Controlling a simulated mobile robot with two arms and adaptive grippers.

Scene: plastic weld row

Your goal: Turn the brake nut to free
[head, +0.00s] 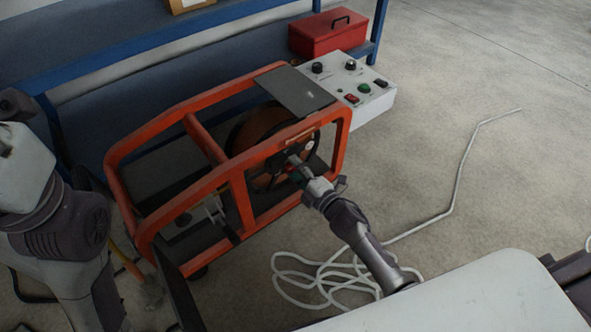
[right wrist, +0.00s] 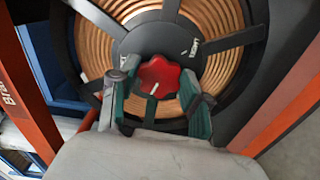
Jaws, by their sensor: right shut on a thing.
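The brake nut (right wrist: 161,79) is a red lobed knob with a short white mark, at the centre of a dark hub (right wrist: 190,42) in the right wrist view. The white mark points down and slightly left there. The hub sits on a spoked reel wound with copper-coloured coil (right wrist: 110,60), which also shows inside the orange frame in the head view (head: 262,132). My right gripper (head: 294,164) reaches into the frame. Its green-padded fingers (right wrist: 161,100) are shut on the nut, one each side. My left arm is at the left edge; its gripper does not show.
The orange tubular frame (head: 240,200) surrounds the reel, with bars close to my right wrist. A grey control box (head: 375,85) with knobs and buttons is at its right end. A red toolbox (head: 328,33) stands behind. White cable (head: 315,270) lies coiled on the floor.

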